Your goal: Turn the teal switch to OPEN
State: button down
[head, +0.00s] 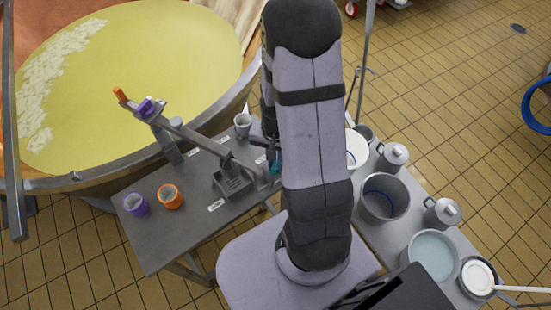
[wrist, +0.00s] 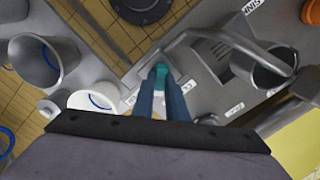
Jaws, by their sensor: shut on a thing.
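The teal switch (wrist: 161,70) shows at the tips of my gripper (wrist: 163,82) in the wrist view. The two dark blue-grey fingers are shut on it and cover its lower part. In the head view a small teal patch of the switch (head: 276,164) shows at the left edge of my arm, on the right side of the grey table. My arm hides the rest of it and most of the gripper there. White labels lie on both sides of the switch in the wrist view. Their small text is too unclear to tell which position the switch points to.
The grey table (head: 155,241) bears a purple cup (head: 136,204), an orange cup (head: 170,196), a grey cup (head: 243,124) and a slotted metal stand (head: 234,181). A copper vat of yellow liquid (head: 150,70) stands behind. Pots and buckets crowd the right table.

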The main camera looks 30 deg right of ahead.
aim_at(275, 163)
jog(key=m, duration=0.3)
jog(key=shift+m, duration=0.4)
jog(key=shift+w+m+p, duration=0.1)
jog(key=shift+m+p, duration=0.25)
jog(key=shift+m, duration=1.55)
jog(key=c, duration=1.8)
grip_release()
jog(key=shift+o, duration=0.2)
jog(key=shift+r, duration=0.1)
jog(key=shift+r+b, duration=0.6)
jog(key=shift+r, duration=3)
